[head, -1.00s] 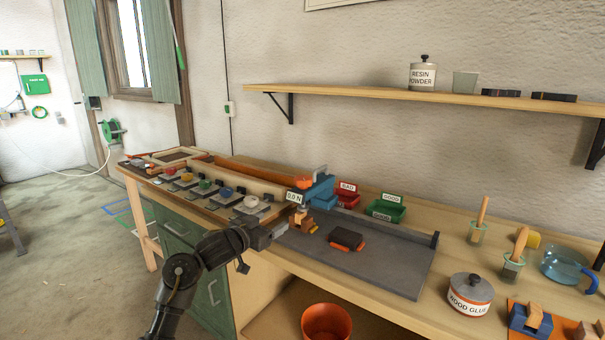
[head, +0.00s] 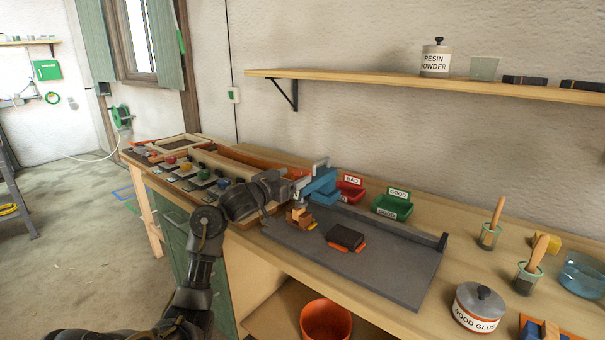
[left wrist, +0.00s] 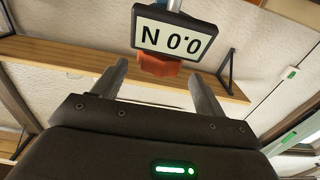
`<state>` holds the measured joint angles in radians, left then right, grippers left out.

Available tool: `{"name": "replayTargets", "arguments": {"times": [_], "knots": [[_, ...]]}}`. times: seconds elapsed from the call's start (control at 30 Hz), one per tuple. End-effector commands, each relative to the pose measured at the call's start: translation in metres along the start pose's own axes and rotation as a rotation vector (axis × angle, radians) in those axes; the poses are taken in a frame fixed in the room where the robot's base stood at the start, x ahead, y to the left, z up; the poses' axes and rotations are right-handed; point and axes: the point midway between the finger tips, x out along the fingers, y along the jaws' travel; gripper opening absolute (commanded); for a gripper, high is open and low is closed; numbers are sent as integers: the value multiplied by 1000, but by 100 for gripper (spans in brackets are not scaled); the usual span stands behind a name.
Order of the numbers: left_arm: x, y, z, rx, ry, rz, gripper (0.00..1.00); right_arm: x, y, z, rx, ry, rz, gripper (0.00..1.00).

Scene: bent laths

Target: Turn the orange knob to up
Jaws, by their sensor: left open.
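The orange knob (left wrist: 160,66) shows in the left wrist view just beyond the gap between my fingers, partly behind a small display plate (left wrist: 174,32) that reads 0.0 N upside down. Which way the knob points I cannot tell. In the head view the knob is largely hidden by my left gripper (head: 290,186), beside the blue clamp-like fixture (head: 322,187). My left gripper is open, its fingers (left wrist: 158,72) on either side of the knob's line and apparently not touching it. My right gripper is not in view.
A grey tray (head: 385,272) holds a dark block (head: 345,236) in front of the fixture. Red (head: 350,188) and green (head: 393,205) bins stand behind. Several coloured knobs line the bench at left. A wood glue pot (head: 478,308) stands at right.

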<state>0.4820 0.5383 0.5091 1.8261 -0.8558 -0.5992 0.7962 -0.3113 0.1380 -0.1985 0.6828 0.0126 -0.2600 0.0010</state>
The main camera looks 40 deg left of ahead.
Motion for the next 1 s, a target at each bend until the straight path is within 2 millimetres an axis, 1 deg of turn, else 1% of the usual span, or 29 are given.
{"name": "replayTargets", "arguments": {"times": [0.03, 0.1, 0.2, 0.3, 0.43, 0.67, 0.77, 1.0], "knots": [[10, 0, 0, -4, 1, 1, 72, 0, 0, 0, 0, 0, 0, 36], [22, 1, 0, -4, 0, 2, 72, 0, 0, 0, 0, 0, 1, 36], [34, 1, -1, -3, 1, 2, 72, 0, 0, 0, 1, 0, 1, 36], [42, 1, -1, -1, 1, 3, 72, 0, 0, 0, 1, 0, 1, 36], [47, 2, 0, 0, 1, 3, 72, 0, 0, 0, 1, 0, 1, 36], [48, 2, 0, 1, 1, 3, 72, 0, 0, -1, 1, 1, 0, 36], [48, 2, 0, 1, 1, 3, 60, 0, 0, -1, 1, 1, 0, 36], [48, 2, 0, 1, 0, 3, 29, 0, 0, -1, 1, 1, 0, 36]]}}
